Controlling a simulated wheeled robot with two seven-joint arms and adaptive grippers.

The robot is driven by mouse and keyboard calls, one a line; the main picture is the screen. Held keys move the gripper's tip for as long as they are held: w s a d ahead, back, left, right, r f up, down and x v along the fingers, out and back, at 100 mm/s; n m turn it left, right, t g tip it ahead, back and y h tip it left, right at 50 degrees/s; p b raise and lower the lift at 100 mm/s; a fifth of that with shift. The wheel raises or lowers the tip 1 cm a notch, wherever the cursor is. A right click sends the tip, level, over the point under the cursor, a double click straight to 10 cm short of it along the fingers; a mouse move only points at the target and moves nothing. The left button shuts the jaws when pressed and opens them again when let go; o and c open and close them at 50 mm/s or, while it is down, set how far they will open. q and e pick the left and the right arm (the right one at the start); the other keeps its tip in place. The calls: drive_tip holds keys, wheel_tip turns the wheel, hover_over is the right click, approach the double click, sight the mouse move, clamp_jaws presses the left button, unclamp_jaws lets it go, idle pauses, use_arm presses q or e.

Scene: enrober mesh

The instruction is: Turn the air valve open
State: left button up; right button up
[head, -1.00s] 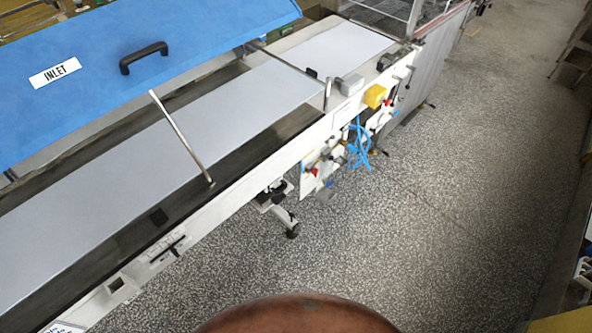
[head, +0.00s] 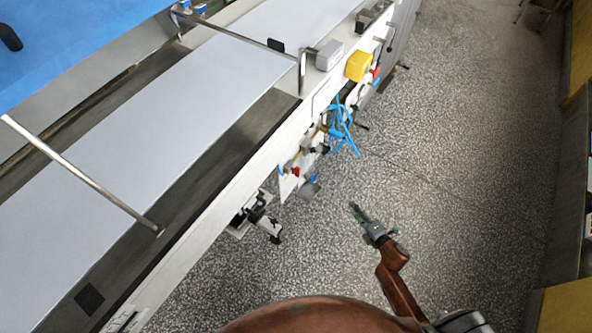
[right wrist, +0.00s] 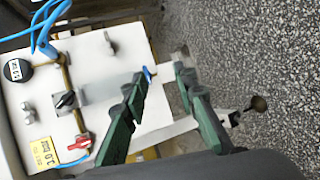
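A white valve panel (right wrist: 100,90) hangs under the conveyor's side; it also shows in the head view (head: 288,186). In the right wrist view it carries a red-handled valve (right wrist: 80,142) at lower left and a small blue handle (right wrist: 148,74) near its right edge. I cannot tell for certain which is the air valve. My right gripper (head: 355,208) is in front of the panel, over the floor and apart from it in the head view. In the right wrist view its green fingers (right wrist: 161,72) are spread and empty, with the blue handle beyond the left fingertip. My left gripper is not in view.
The conveyor (head: 150,110) fills the left side, with a yellow box (head: 358,66) and grey box (head: 329,54) on its edge. Blue hoses (head: 342,126) hang beside the panel. A black knob (right wrist: 65,99) and gauge (right wrist: 17,69) sit on the panel. The speckled floor at right is clear.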

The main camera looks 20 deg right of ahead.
drive_tip(key=w+a+r+n+t+y+b, duration=0.2)
drive_tip(key=w+a+r+n+y+b, duration=0.25)
drive_tip(key=w+r+n, duration=0.4)
drive_tip(key=n+g+y+b, duration=0.1)
drive_tip(key=n+y+b, duration=0.45)
drive_tip(key=n, duration=0.85)
approach(297, 172)
drive_tip(key=w+r, duration=0.1)
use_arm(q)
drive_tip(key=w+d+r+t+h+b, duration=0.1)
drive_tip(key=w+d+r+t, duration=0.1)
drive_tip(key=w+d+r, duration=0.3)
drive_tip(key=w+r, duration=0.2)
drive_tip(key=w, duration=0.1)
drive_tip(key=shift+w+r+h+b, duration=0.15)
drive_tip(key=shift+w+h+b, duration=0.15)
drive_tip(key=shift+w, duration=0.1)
use_arm(e)
drive_tip(key=x, duration=0.7)
drive_tip(key=shift+w+a+r+h, duration=0.2)
drive_tip(key=shift+a+h, duration=0.05)
drive_tip(key=shift+h, duration=0.05)
clamp_jaws()
drive_tip(key=shift+f, duration=0.1)
